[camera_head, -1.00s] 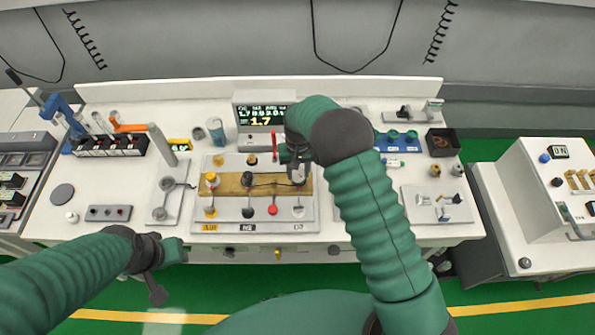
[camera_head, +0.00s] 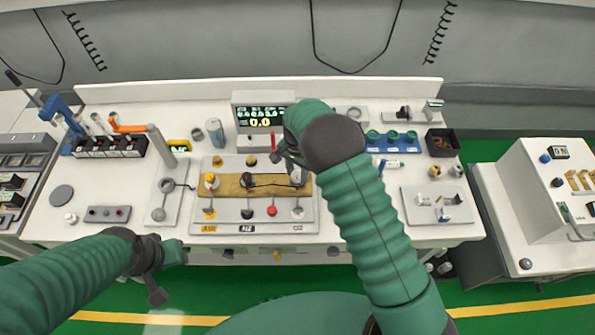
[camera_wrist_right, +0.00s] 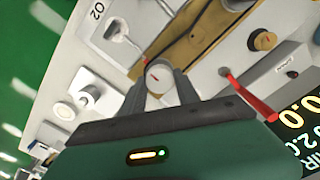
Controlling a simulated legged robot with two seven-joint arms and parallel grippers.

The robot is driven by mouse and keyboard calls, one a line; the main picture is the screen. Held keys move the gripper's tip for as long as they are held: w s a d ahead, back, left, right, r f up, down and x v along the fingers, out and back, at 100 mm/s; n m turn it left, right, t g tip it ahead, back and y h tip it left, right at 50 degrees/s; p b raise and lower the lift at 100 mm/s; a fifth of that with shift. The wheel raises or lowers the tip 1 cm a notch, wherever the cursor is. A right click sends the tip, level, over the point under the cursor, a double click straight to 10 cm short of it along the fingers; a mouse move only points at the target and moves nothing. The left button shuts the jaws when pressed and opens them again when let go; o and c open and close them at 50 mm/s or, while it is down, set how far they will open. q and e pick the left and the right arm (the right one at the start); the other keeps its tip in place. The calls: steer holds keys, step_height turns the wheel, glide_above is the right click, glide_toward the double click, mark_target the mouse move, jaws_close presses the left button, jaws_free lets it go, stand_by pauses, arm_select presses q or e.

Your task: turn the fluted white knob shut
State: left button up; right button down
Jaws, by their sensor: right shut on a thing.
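The fluted white knob (camera_wrist_right: 160,74) shows in the right wrist view between the two grey fingers of my right gripper (camera_wrist_right: 160,86), with a small red mark on its top. The fingers are shut on its sides. In the head view the knob (camera_head: 297,178) is at the right end of the wooden strip on the grey panel, partly covered by my right gripper (camera_head: 294,165). My left gripper (camera_head: 172,253) is low on the left, in front of the cart's front edge and away from the panel; its jaw opening is unclear.
A display (camera_head: 262,115) behind the panel reads 0.0. A red lever (camera_wrist_right: 248,97) stands close to my right gripper. A grey tray (camera_head: 440,203) with small parts lies right.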

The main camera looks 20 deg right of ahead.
mark_target(296, 175)
steer(key=shift+s+a+f, duration=0.15)
steer(key=shift+s+a, duration=0.05)
steer(key=shift+s, duration=0.05)
steer(key=c, duration=1.2)
jaws_free()
steer(key=shift+o, duration=1.5)
steer(key=shift+w+a, duration=0.1)
steer(key=shift+r, duration=0.2)
steer(key=shift+w+r, duration=0.1)
steer(key=shift+r, duration=0.25)
step_height(296, 175, up, 16)
steer(key=b, duration=0.2)
